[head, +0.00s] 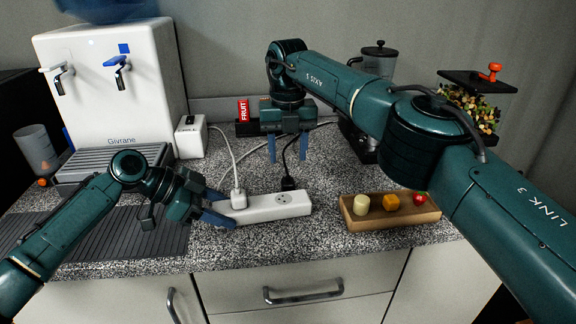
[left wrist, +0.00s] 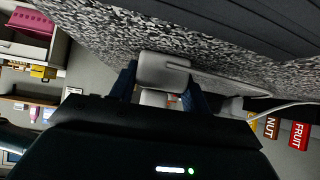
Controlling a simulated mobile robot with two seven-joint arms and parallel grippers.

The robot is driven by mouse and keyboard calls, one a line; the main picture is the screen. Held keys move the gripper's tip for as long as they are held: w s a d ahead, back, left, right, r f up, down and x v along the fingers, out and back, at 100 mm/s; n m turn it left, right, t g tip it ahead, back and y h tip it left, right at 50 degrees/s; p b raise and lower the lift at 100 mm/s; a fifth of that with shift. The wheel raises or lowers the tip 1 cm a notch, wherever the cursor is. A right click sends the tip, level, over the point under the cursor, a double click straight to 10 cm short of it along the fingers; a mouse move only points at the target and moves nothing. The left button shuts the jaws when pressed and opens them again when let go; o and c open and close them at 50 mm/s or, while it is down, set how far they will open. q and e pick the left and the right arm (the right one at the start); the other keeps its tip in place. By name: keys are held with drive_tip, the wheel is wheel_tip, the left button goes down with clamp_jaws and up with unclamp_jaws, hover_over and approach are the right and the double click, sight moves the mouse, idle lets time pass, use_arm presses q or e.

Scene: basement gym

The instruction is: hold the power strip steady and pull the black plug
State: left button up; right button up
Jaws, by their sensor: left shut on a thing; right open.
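The white power strip (head: 262,208) lies on the speckled counter, with a bare outlet showing near its right part. My left gripper (head: 222,207) is shut on the strip's left end, which also shows between the blue fingers in the left wrist view (left wrist: 163,70). A white plug (head: 238,198) stands upright in the strip beside that gripper. The black plug (head: 288,184) stands at the strip's far edge, its black cord rising behind; I cannot tell how deep it sits. My right gripper (head: 288,150) is open and empty above and behind the black plug, fingers pointing down, one on each side of the cord.
A wooden tray (head: 390,218) with small fruit-like pieces is right of the strip. A white water dispenser (head: 110,85) stands at the left, with a white box (head: 190,137) beside it. A red FRUIT label (head: 243,110) and dark jars are behind. The counter's front edge is close.

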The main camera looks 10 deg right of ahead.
idle(0.4)
use_arm(q)
drive_tip(key=o, duration=1.2)
drive_tip(key=shift+c, duration=0.2)
